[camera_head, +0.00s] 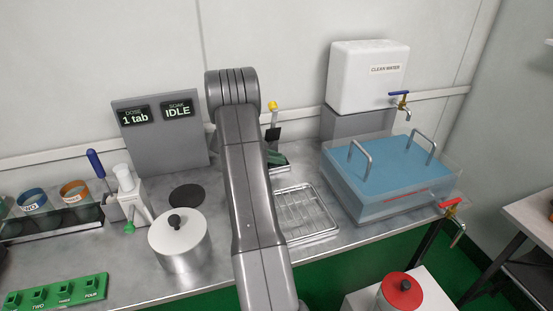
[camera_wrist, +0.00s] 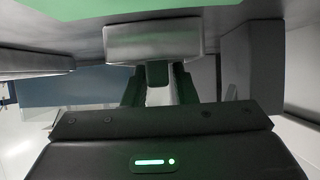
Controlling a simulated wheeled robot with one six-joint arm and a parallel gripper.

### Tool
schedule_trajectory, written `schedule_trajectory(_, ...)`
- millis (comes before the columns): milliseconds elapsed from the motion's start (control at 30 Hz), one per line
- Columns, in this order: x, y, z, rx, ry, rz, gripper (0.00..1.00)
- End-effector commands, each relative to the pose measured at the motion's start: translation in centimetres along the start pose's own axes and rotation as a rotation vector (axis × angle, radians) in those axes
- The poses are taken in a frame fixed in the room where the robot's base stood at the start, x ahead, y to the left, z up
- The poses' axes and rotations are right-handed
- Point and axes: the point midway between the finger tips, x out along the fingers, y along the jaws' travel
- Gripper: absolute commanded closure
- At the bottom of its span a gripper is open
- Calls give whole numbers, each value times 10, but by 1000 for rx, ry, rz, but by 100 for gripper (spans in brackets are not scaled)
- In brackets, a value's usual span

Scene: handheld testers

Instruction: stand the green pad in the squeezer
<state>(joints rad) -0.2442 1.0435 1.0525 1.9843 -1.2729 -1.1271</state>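My gripper (camera_wrist: 157,76) shows in the wrist view, its two dark fingers a little apart. A small dark block (camera_wrist: 157,73) shows between the fingertips. I cannot tell whether the fingers grip it or whether it is the green pad. A silver-grey block (camera_wrist: 152,42) lies just beyond the fingertips. In the head view my arm hides the gripper. A yellow-topped upright piece (camera_head: 272,106) and a dark green item (camera_head: 277,158) show partly behind the arm; I cannot tell whether either is the squeezer or the pad.
A wire rack tray (camera_head: 305,238) and a blue water tank (camera_head: 385,213) stand right of my arm. A grey display panel (camera_head: 160,150) stands behind.

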Motion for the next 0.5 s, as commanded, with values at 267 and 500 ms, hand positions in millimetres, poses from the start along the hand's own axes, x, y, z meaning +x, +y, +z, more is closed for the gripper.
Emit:
schedule_trajectory(267, -49, -1, -1, 0, 0, -4, 75)
schedule_trajectory(500, -97, -1, -1, 1, 0, -3, 75)
